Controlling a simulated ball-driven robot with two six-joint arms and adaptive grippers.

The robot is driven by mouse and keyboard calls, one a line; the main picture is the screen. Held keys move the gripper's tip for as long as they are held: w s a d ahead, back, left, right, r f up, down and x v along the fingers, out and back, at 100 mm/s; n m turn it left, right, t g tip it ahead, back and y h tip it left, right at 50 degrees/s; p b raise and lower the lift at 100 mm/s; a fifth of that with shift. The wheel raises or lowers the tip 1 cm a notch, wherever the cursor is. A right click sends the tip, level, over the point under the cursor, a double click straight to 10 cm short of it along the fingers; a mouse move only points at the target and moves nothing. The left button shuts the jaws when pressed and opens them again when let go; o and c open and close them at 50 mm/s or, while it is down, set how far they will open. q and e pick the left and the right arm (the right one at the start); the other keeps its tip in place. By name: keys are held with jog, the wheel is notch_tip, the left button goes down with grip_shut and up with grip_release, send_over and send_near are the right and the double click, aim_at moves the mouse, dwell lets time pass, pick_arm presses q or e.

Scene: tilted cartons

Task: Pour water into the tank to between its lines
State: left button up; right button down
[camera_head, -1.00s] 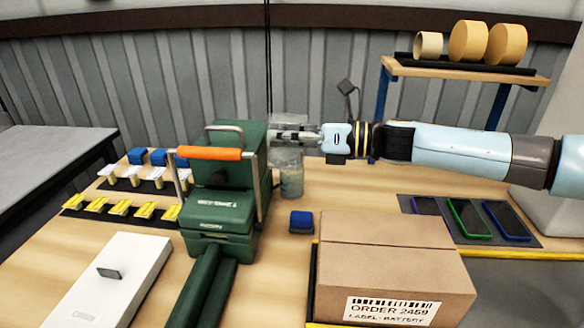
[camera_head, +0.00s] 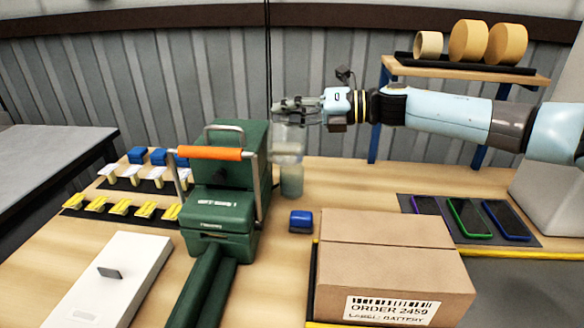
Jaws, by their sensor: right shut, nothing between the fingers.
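My right gripper (camera_head: 298,110) reaches in from the right and is shut with nothing between its fingers. It overlaps the top of a clear vessel (camera_head: 288,148) behind the right side of the green machine; I cannot tell whether they touch. Below the vessel is a grey-green, see-through cylinder (camera_head: 291,181) on the table. The two overlap in the view, and I cannot tell which is the tank. No lines or water level can be made out. The green machine (camera_head: 228,190) has an orange handle and hides part of the vessel's left side. My left gripper is out of view.
A blue block (camera_head: 301,221) lies in front of the cylinder. A closed carton (camera_head: 390,270) stands at front right, phones on a dark mat (camera_head: 469,243) behind it. A white box (camera_head: 108,280) is at front left. A shelf with tape rolls (camera_head: 468,42) stands behind my right arm.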

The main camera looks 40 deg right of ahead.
jog(key=shift+w+d+r+m, duration=0.3)
jog(key=shift+d+r+m, duration=0.05)
jog(key=shift+r+m, duration=0.2)
jog(key=shift+w+d+f+m+g, duration=0.1)
jog(key=shift+w+d+m+g, duration=0.25)
jog(key=shift+d+m, duration=0.2)
jog(key=shift+s+a, duration=0.1)
jog(key=shift+a, duration=0.15)
dwell(0.4)
jog(key=shift+r+m+b, duration=0.2)
jog(key=shift+m+b, duration=0.2)
jog(key=shift+m, duration=0.1)
dwell(0.5)
jog(key=shift+d+r, duration=0.1)
jog(key=shift+r+m+b, duration=0.15)
jog(key=shift+m+b, duration=0.15)
jog(key=shift+b, duration=0.15)
jog(key=shift+w+d+r+m+y, duration=0.25)
jog(key=shift+w+r+m+y, duration=0.05)
jog(key=shift+m, duration=0.2)
dwell(0.6)
jog(key=shift+s+a, duration=0.1)
